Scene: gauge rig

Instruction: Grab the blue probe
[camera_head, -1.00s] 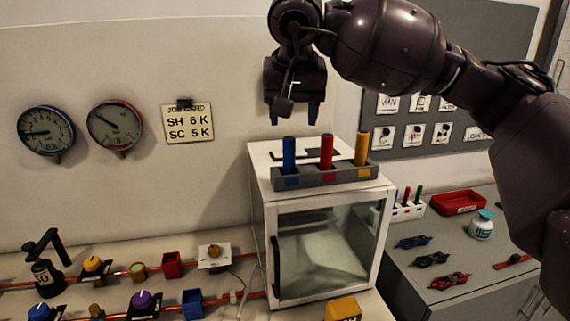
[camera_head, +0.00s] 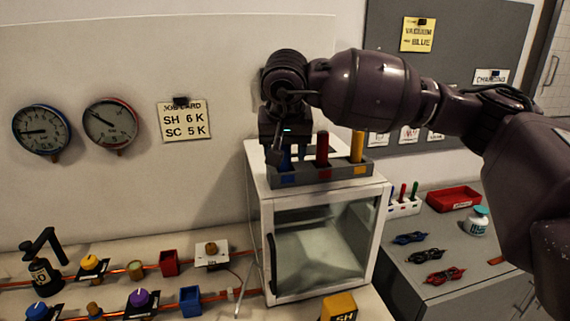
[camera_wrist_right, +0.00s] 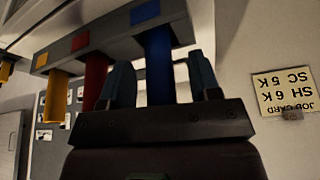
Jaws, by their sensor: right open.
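The blue probe (camera_wrist_right: 158,65) stands in the grey rack (camera_head: 335,177) on top of the white glass-fronted cabinet, with a blue label below it. My right gripper (camera_wrist_right: 160,80) is open, with one finger on each side of the blue probe's shaft. In the head view my right gripper (camera_head: 287,157) is down over the left end of the rack and mostly hides the blue probe. Contact between the fingers and the probe cannot be made out. My left gripper is not in view.
A red probe (camera_head: 322,150) and a yellow probe (camera_head: 357,147) stand in the same rack, to the right. The white cabinet (camera_head: 322,205) supports the rack. A job card (camera_head: 183,121) and two gauges hang on the wall to the left.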

